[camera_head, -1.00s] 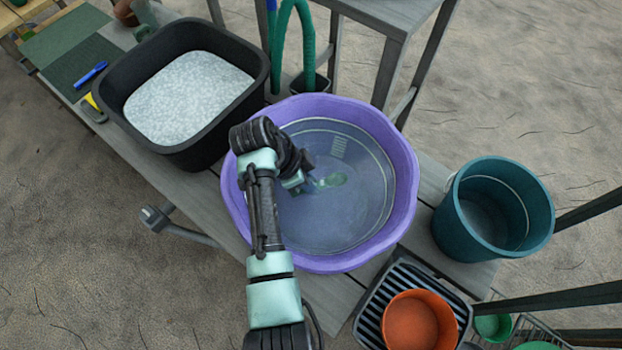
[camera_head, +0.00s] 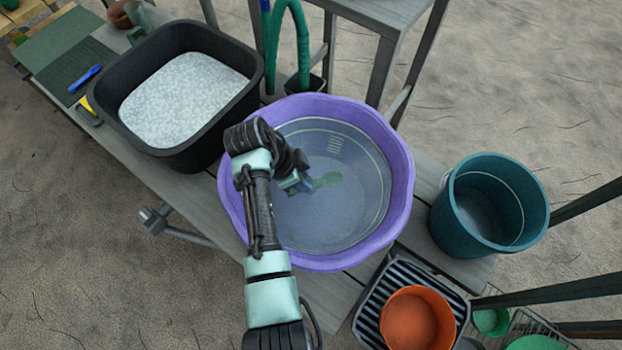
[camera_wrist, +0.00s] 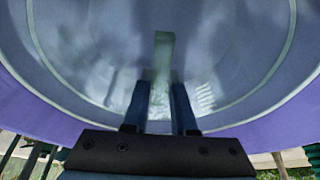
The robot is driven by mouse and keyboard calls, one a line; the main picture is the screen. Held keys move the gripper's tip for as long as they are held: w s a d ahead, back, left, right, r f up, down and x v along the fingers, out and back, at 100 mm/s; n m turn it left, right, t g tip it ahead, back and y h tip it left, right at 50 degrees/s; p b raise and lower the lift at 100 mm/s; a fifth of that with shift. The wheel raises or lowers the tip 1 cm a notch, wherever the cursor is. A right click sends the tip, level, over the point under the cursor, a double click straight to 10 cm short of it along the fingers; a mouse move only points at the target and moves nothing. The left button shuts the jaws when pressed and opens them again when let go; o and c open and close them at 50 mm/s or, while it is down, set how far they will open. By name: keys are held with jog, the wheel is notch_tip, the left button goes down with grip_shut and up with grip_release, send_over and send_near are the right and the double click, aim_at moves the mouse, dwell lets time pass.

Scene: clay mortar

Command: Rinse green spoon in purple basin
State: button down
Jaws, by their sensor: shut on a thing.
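The purple basin (camera_head: 398,205) stands on the grey bench and holds clear, bluish water. My gripper (camera_head: 303,184) reaches in over its left rim and is shut on the green spoon (camera_head: 327,180). The spoon points right, toward the basin's middle, and looks to be at or under the water; its exact depth is hard to tell. In the wrist view, my two dark fingers (camera_wrist: 160,105) flank the spoon's handle, and its pale green far part (camera_wrist: 163,52) extends away from them. The purple basin rim (camera_wrist: 40,112) also shows there.
A black tub (camera_head: 255,95) with white granular content stands left of the basin. A teal bucket (camera_head: 450,225) stands to the right. An orange pot (camera_head: 412,325) sits on a slatted black rack (camera_head: 365,318) at front right. A green hose (camera_head: 303,45) rises behind the basin.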

jog(key=shift+a, duration=0.5)
jog(key=shift+d+p, duration=0.35)
jog(key=shift+d, duration=0.95)
jog(key=shift+a, duration=1.3)
jog(key=shift+d, duration=0.7)
jog(key=shift+r, duration=0.1)
notch_tip(320, 180, up, 12)
jog(key=p, duration=1.1)
jog(key=shift+r, duration=0.2)
